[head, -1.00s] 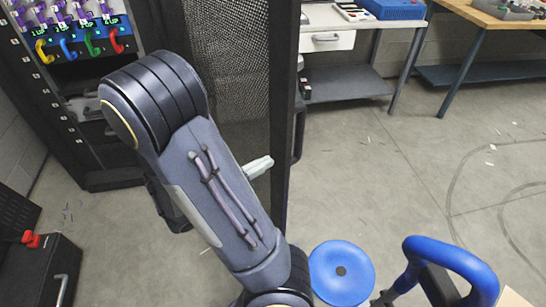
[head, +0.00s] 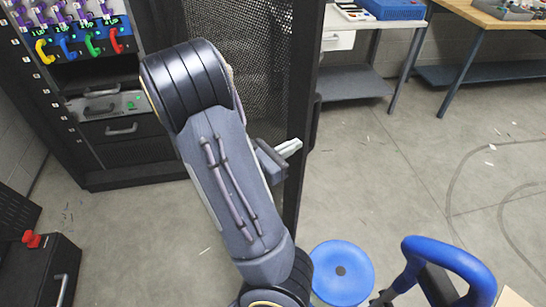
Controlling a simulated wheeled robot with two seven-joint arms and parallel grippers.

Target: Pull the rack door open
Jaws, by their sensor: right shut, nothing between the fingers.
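The rack door (head: 303,95) is a dark mesh panel with a black frame, standing swung out from the rack (head: 60,120). A dark handle-like part (head: 315,120) shows on the right side of its frame. My right gripper (head: 290,148) is shut and empty, its light fingertips overlapping the door's frame on the side that faces the rack opening. I cannot tell for sure whether the fingertips touch it. My right arm hides part of the mesh and the rack's right side. My left gripper is not in view.
A blue round stool seat (head: 341,272) and a blue padded handle (head: 450,262) stand at the lower right. A black case (head: 38,275) is at the lower left. Benches (head: 492,20) line the back. The floor right of the door is mostly clear.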

